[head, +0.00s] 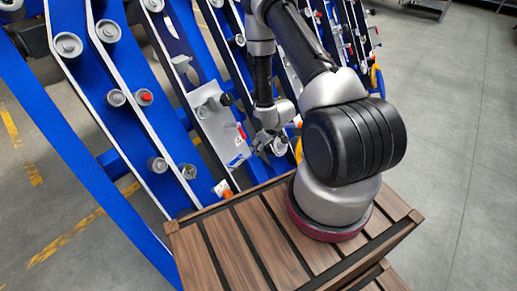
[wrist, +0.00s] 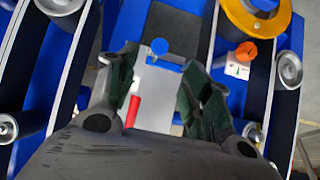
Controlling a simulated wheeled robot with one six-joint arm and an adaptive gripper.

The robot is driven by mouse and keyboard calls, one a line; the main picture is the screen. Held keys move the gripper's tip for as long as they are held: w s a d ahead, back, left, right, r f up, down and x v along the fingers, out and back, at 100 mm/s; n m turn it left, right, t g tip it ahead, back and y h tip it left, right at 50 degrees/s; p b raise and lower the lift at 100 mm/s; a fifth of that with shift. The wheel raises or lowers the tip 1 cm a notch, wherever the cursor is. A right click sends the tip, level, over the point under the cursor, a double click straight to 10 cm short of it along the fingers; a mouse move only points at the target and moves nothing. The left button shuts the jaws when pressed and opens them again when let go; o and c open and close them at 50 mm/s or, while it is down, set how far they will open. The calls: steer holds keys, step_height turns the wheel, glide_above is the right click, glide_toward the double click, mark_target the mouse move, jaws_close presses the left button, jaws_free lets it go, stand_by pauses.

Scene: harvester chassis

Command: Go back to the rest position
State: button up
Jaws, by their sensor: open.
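My gripper (head: 270,143) hangs at the end of my arm in the head view, near the lower part of the blue chassis (head: 82,165). In the wrist view my gripper (wrist: 163,88) shows two fingers spread apart, with nothing held between them. The same plate (head: 213,127) shows to the left of my gripper in the head view. I cannot tell the gap between the fingers and these parts.
Silver rollers (head: 68,45) line the blue rails. A yellow ring (wrist: 262,18) and an orange knob (wrist: 246,51) sit at the upper right in the wrist view. My wooden-slatted base is below the arm. Open grey floor (head: 455,150) lies to the right.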

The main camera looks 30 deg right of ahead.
stand_by(0.4)
steer(key=s+d+r+m+g+h, duration=0.25)
steer(key=s+g, duration=0.35)
steer(key=s, duration=0.7)
steer(key=s+a+r+t, duration=0.1)
steer(key=s+r, duration=0.3)
steer(key=r, duration=1.2)
steer(key=s+a+r+m+t, duration=0.1)
steer(key=s+r+t, duration=0.2)
steer(key=r, duration=1.4)
steer(key=s+a+r+m+t, duration=0.1)
steer(key=s+r, duration=0.4)
steer(key=r, duration=1.2)
steer(key=shift+s+a+r+t+y, duration=0.15)
steer(key=shift+s+a+t+y, duration=0.2)
steer(key=shift+a+t, duration=0.2)
